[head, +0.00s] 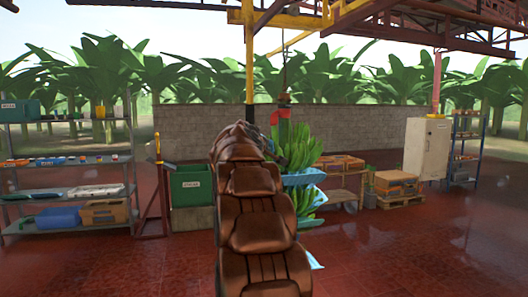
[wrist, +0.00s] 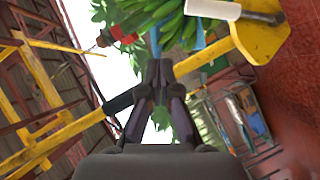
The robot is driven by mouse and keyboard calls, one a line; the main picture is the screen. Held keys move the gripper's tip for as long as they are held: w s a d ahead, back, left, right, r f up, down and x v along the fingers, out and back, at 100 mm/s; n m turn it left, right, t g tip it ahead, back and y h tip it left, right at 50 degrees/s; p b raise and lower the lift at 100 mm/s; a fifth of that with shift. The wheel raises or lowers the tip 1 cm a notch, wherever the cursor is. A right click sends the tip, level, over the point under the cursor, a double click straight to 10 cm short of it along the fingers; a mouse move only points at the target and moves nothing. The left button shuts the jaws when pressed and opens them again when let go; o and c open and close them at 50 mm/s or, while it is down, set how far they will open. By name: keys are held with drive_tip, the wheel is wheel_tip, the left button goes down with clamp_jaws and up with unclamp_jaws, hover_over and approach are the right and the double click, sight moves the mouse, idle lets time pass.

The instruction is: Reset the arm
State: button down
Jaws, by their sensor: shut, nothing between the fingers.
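My arm, with brown segmented covers, rises through the middle of the head view and hides part of what stands behind it. My gripper (wrist: 158,68) shows in the wrist view with its dark fingers together and nothing between them. In the head view its tip is not clearly visible behind the arm. A hanging stem of green bananas (head: 298,150) is just right of the arm, with blue sheets between its bunches. Bananas (wrist: 165,18) also show at the top of the wrist view, beyond the fingertips.
A metal shelf (head: 70,160) with bins stands at left, beside a green bin (head: 191,186). A yellow post (head: 249,60) rises behind the arm. Crates (head: 396,182) on a pallet and a pale cabinet (head: 427,148) stand at right. The red floor at front right (head: 430,250) is clear.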

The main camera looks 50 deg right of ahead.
idle(0.3)
drive_tip(key=s+a+f+y, duration=0.1)
drive_tip(key=a+f+y, duration=0.2)
drive_tip(key=a+f, duration=0.55)
drive_tip(key=s+a+f+g+y, duration=0.15)
drive_tip(key=a+f, duration=0.35)
drive_tip(key=a, duration=0.7)
drive_tip(key=s+a+f+y, duration=0.1)
drive_tip(key=a+f+y, duration=0.3)
drive_tip(key=a+f, duration=0.45)
drive_tip(key=s+a+f+g+y, duration=0.1)
drive_tip(key=s+a+f+g, duration=0.1)
drive_tip(key=s+a+f, duration=0.3)
drive_tip(key=s+a+f+g+y, duration=0.2)
drive_tip(key=s+a+f, duration=0.3)
drive_tip(key=s+a, duration=0.8)
drive_tip(key=s+a+f+g+y, duration=0.2)
drive_tip(key=s+a+f, duration=0.3)
drive_tip(key=s+a, duration=0.4)
drive_tip(key=shift+s+a, duration=0.4)
drive_tip(key=shift+d+y, duration=0.1)
drive_tip(key=shift+y, duration=0.15)
